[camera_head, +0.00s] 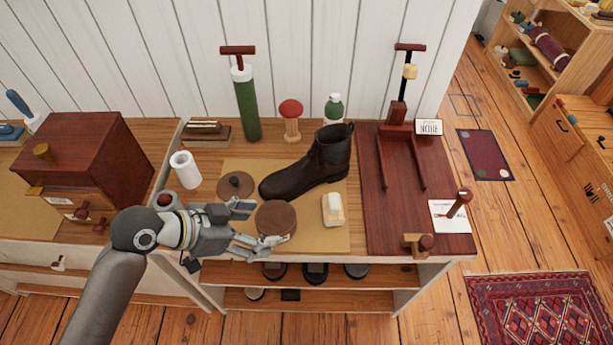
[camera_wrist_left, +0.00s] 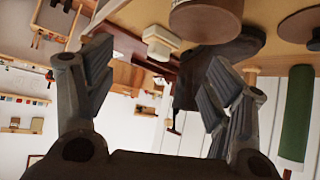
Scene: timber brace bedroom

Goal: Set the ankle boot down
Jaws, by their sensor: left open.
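The dark brown ankle boot (camera_head: 312,165) stands upright on the tan mat (camera_head: 238,168) on the wooden bench top, toe to the left. My left gripper (camera_head: 262,224) is open and empty, in front of the boot and apart from it. Its fingers are close to a brown round lidded tin (camera_head: 276,219) at the mat's front; I cannot tell whether they touch it. In the left wrist view the open fingers (camera_wrist_left: 160,85) frame the room, with the dark boot (camera_wrist_left: 240,48) partly hidden behind the tin (camera_wrist_left: 205,20) and one finger. My right gripper is not in view.
A yellowish-white block (camera_head: 333,210) and a brown disc (camera_head: 235,185) lie on the mat. A green cylinder pump (camera_head: 246,105), red-topped stand (camera_head: 291,120) and green bottle (camera_head: 333,109) stand behind. A dark red board (camera_head: 385,220) with a wooden frame lies right; a wooden chest (camera_head: 90,155) stands left.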

